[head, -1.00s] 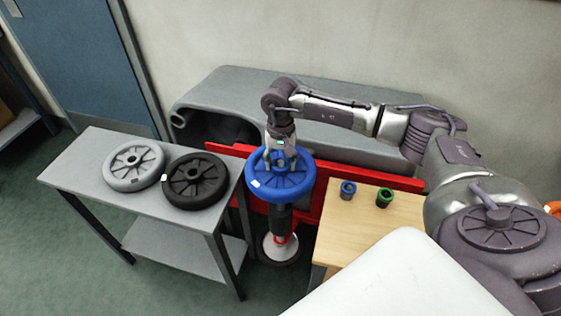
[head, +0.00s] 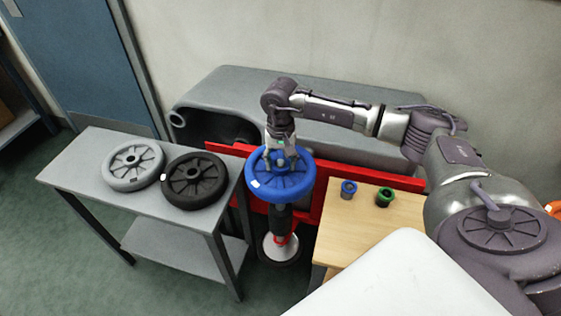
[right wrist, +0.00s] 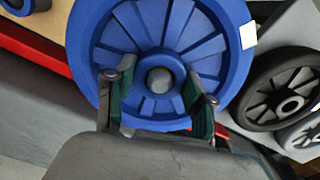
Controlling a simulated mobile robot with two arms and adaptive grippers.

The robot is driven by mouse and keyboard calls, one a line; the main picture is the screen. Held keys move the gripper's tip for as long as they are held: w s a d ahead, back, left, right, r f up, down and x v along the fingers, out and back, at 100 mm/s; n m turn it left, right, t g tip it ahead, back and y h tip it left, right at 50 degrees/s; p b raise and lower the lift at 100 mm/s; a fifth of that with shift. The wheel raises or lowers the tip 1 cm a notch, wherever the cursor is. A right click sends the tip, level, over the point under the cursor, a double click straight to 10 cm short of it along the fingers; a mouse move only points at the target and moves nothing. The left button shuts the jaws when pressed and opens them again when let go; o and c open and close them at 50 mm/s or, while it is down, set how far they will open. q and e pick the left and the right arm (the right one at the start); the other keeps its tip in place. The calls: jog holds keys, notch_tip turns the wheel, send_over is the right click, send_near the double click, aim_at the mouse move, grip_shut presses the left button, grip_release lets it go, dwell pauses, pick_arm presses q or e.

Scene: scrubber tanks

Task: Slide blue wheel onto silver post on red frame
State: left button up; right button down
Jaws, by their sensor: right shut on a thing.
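The blue wheel (head: 282,184) is held level in my right gripper (head: 280,158), which comes down on it from above. In the right wrist view the gripper's two fingers (right wrist: 160,92) sit either side of the hub of the blue wheel (right wrist: 105,60). A round grey patch shows in the hub hole; I cannot tell if it is the post's tip. The red frame (head: 375,179) runs behind and beside the wheel. The silver post is not clearly seen in the head view, where the wheel covers that spot. My left gripper is out of view.
A grey table (head: 90,165) at left holds a grey wheel (head: 133,166) and a black wheel (head: 194,180). A wooden table (head: 345,235) at right holds a blue ring (head: 348,188) and a green ring (head: 384,197). A grey tank (head: 235,95) stands behind. A black-and-white upright part (head: 280,245) stands below the blue wheel.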

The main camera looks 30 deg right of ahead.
jog(key=shift+f+b, duration=0.4)
jog(key=shift+b, duration=0.6)
dwell(2.2)
jog(key=shift+c, duration=1.6)
grip_release()
jog(key=shift+f, duration=0.15)
jog(key=shift+r, duration=0.35)
jog(key=shift+r+p, duration=0.7)
jog(key=shift+r, duration=0.5)
jog(key=shift+r, duration=0.15)
